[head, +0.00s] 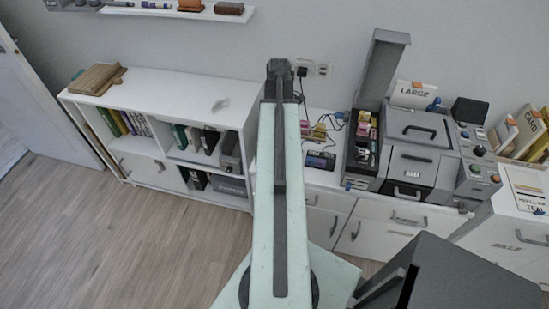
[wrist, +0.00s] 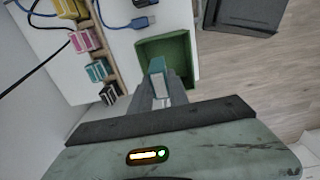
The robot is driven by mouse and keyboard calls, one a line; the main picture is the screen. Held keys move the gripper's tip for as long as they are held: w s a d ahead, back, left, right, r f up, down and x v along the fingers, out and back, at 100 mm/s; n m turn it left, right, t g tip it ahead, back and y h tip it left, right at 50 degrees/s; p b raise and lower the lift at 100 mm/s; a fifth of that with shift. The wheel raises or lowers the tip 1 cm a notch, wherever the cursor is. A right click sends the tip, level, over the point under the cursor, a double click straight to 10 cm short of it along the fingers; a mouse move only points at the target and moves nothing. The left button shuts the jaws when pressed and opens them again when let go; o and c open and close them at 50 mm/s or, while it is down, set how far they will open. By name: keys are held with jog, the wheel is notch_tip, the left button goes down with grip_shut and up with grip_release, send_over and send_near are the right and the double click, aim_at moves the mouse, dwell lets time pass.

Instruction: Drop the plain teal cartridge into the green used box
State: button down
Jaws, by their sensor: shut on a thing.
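In the wrist view my gripper (wrist: 160,86) is shut on a small teal cartridge (wrist: 157,65), whose teal end shows beyond the grey fingers. Most of its body is hidden between them, so I cannot tell whether it is plain. The open green box (wrist: 186,42) is on the white surface, and the gripper and cartridge overlap its opening in the picture. I cannot tell how high above it they are. In the head view my arm runs up the middle and its dark end (head: 280,70) shows, but the green box is not visible.
A wooden rack (wrist: 103,50) left of the box holds yellow, pink, teal and black cartridges. A blue-plugged cable (wrist: 143,22) lies close to the box. The printer (head: 418,150) stands right of my arm, and a low bookcase (head: 180,95) stands left.

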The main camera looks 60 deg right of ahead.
notch_tip(320, 180, down, 6)
jog(key=b, duration=0.5)
jog(key=shift+r, duration=0.35)
jog(key=c, duration=1.2)
grip_release()
notch_tip(320, 180, up, 8)
jog(key=p, duration=0.8)
